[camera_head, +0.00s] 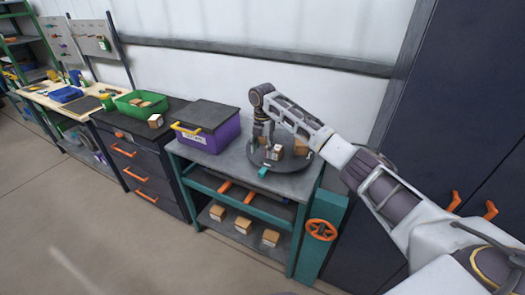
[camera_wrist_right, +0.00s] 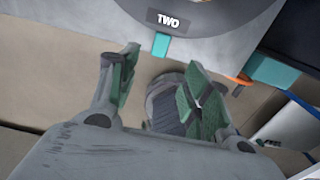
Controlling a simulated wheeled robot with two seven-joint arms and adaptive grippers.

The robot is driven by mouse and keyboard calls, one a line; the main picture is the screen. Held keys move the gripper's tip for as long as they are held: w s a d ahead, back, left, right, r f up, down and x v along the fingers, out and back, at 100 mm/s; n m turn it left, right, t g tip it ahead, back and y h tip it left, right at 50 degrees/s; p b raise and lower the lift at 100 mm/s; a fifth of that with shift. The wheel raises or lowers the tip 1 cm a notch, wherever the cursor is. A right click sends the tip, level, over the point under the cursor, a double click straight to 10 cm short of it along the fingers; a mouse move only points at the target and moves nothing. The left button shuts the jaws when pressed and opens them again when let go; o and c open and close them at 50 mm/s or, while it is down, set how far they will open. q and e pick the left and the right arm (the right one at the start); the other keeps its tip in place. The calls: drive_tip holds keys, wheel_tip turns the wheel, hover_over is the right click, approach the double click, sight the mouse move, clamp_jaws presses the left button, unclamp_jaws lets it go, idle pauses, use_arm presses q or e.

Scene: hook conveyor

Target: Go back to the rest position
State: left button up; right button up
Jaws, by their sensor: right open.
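The turntable's edge also shows at the top of the wrist view, with a label reading TWO (camera_wrist_right: 168,20) and a teal tab (camera_wrist_right: 161,46). My left gripper is in neither view.
Small boxes (camera_head: 300,147) stand on the turntable close to my gripper. A purple bin (camera_head: 215,137) with a dark lid sits left of it on the workbench. A green bin (camera_head: 140,103) stands farther left. Dark cabinets (camera_head: 450,120) rise at right. The floor in front is clear.

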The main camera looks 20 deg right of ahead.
drive_tip(key=shift+f, duration=0.1)
idle(0.3)
drive_tip(key=s+a+f+m+t+y, duration=0.15)
drive_tip(key=s+a+f+m, duration=0.65)
drive_tip(key=s+a+f, duration=0.8)
drive_tip(key=s+d+r+m+t, duration=0.1)
drive_tip(key=s+d+m, duration=0.2)
drive_tip(key=s+m, duration=0.3)
drive_tip(key=s+d+m+h, duration=0.1)
drive_tip(key=s+d+m, duration=0.3)
drive_tip(key=s, duration=0.5)
drive_tip(key=s+d+r+m+t, duration=0.1)
drive_tip(key=s+d+m, duration=0.2)
drive_tip(key=s+m, duration=0.35)
drive_tip(key=s+f+g, duration=0.1)
drive_tip(key=s+f, duration=0.2)
drive_tip(key=f, duration=3.1)
drive_tip(key=s+d+f, duration=0.1)
drive_tip(key=s+f, duration=0.8)
drive_tip(key=s, duration=0.2)
drive_tip(key=s+d+f+g, duration=0.1)
drive_tip(key=s+d+f, duration=0.1)
drive_tip(key=s+f, duration=0.8)
drive_tip(key=shift+s+d+n, duration=0.3)
drive_tip(key=shift+s+n, duration=0.15)
drive_tip(key=shift+s, duration=0.2)
